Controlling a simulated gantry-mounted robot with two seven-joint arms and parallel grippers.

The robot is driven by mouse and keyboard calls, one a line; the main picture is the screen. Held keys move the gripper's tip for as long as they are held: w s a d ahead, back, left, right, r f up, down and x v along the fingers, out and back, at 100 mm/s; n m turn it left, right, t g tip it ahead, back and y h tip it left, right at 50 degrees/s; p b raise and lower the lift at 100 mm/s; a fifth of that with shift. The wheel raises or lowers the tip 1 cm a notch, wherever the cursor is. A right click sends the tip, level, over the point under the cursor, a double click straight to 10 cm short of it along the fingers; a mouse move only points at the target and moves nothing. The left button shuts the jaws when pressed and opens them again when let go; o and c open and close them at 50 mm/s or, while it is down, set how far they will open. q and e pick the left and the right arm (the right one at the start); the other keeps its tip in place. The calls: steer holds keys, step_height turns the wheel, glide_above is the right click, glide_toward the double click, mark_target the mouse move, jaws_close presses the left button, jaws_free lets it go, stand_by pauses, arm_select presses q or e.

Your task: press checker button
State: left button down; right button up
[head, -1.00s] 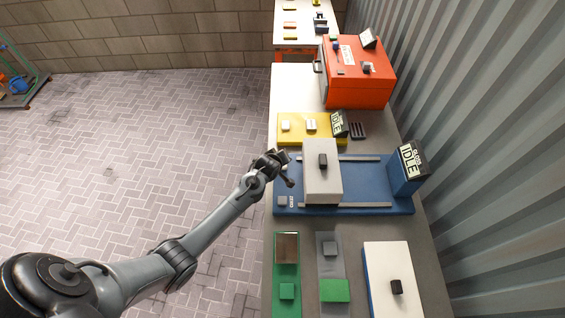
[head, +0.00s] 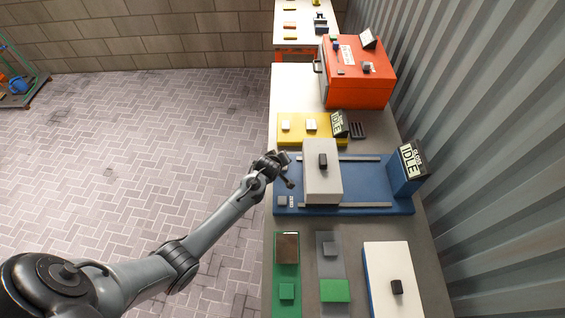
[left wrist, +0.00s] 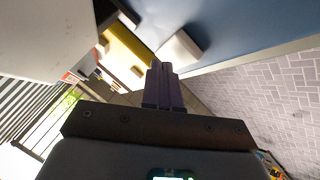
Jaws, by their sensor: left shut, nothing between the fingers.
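The blue checker (head: 345,168) has a display (head: 412,160) reading "GLOSS IDLE" and a pale grey housing (head: 322,175) across its base. A small grey button-like block (head: 283,201) sits at its near left corner, beside a small label. My left gripper (head: 290,183) is over the checker's left edge, shut and empty. In the left wrist view, its closed fingertips (left wrist: 162,66) are right beside a pale block (left wrist: 180,48) at the edge of the blue base (left wrist: 235,30). I cannot tell whether they touch it. My right gripper is not in view.
A yellow machine (head: 297,137) with an "IDLE" display stands behind the checker, and an orange box (head: 358,80) beyond it. Green (head: 286,265) and grey (head: 329,268) plates and a white-topped block (head: 388,270) lie nearer. A corrugated wall (head: 480,150) borders the right.

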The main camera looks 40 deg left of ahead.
arm_select(q)
steer(key=shift+f, duration=0.55)
stand_by(0.4)
steer(key=shift+r, duration=0.15)
stand_by(0.3)
steer(key=shift+r+p, duration=0.3)
steer(key=shift+r, duration=0.1)
steer(key=shift+r+p, duration=0.45)
steer(key=shift+p, duration=0.05)
steer(key=shift+r, duration=0.2)
step_height(320, 180, up, 5)
steer(key=p, duration=0.5)
steer(key=shift+f, duration=0.2)
